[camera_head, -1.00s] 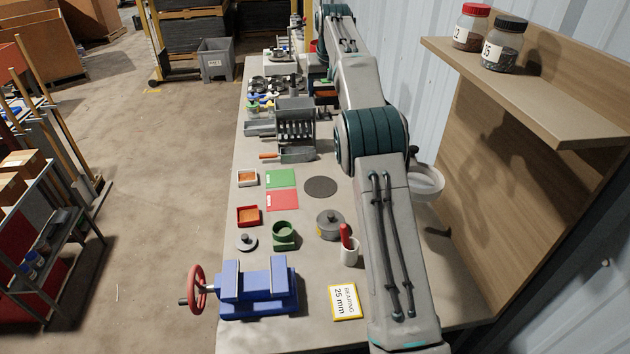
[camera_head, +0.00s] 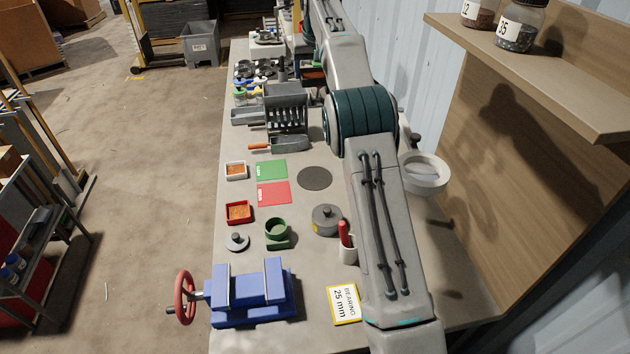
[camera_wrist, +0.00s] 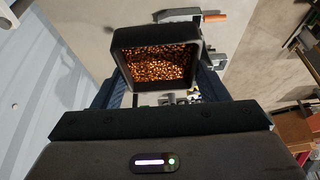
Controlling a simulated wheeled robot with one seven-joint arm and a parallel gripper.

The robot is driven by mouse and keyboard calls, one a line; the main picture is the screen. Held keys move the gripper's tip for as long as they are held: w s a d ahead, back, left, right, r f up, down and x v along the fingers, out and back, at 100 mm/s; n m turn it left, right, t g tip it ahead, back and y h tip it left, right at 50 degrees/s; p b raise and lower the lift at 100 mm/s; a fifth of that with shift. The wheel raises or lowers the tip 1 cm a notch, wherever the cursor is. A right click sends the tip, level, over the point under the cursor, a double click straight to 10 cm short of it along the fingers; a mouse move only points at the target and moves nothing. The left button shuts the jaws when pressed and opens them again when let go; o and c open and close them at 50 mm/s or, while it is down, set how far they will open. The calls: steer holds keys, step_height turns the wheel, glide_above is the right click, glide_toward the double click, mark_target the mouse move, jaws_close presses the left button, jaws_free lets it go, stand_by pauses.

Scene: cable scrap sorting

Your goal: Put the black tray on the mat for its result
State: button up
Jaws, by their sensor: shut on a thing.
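In the wrist view a square black tray (camera_wrist: 121,58) holds copper-coloured granules. My gripper (camera_wrist: 163,93) is shut on the tray's near side, and the tray is tipped toward the camera in that view. In the head view my gripper and the black tray are not distinguishable at the far end of my arm. A green mat (camera_head: 271,171) and a red mat (camera_head: 273,194) lie side by side on the bench, both bare. Their labels are too small to read.
A white tray (camera_head: 227,171) and a red tray (camera_head: 228,213) with orange-brown contents stand left of the mats. A dark round disc (camera_head: 315,179) lies right of them. A slotted grey device (camera_head: 287,110) stands beyond. A blue vise (camera_head: 252,292) stands nearer.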

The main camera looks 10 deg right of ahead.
steer(key=b, duration=0.7)
glide_above(314, 173)
steer(key=s, duration=0.2)
step_height(314, 173, down, 8)
steer(key=shift+w+r, duration=0.15)
steer(key=shift+w, duration=0.1)
step_height(314, 173, down, 28)
steer(key=shift+r, duration=0.2)
steer(key=shift+f+b, duration=0.15)
steer(key=shift+b, duration=0.2)
steer(key=o, duration=1.3)
steer(key=shift+p, duration=0.4)
